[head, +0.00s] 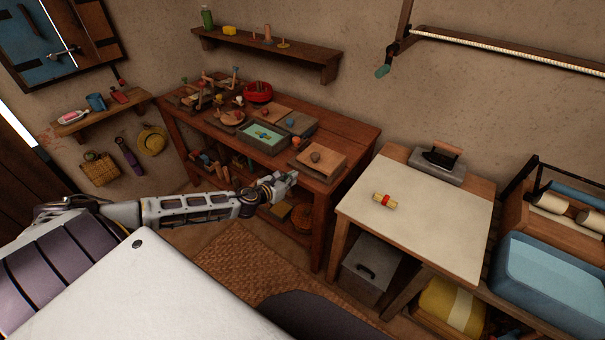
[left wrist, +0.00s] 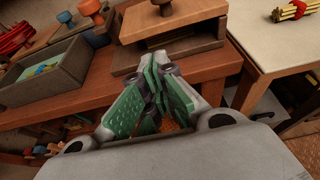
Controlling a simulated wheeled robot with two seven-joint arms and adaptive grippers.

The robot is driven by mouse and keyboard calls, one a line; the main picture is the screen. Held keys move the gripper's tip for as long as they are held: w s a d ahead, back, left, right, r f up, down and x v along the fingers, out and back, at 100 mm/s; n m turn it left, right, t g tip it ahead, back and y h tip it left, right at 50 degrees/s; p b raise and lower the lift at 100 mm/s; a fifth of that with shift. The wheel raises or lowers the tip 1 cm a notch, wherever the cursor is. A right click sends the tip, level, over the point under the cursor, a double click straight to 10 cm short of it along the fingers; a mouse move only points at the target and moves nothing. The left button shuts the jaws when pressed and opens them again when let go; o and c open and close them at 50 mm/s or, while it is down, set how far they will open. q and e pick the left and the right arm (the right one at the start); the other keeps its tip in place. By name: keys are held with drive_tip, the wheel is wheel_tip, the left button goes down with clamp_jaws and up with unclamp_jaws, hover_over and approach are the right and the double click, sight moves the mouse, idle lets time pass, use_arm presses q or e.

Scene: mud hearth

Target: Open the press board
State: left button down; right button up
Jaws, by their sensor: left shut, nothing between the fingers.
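My right gripper is not in view.
A green-lined tray (head: 262,138) and other small items crowd the table to the left. A pale-topped table (head: 420,215) with a yellow bundle (head: 385,201) and an iron (head: 440,160) stands to the right. A woven mat (head: 235,262) covers the floor.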

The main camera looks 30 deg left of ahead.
sight(302, 179)
use_arm(q)
drive_tip(key=shift+x, duration=3.8)
drive_tip(key=shift+r+p, duration=0.1)
drive_tip(key=shift+p, duration=0.3)
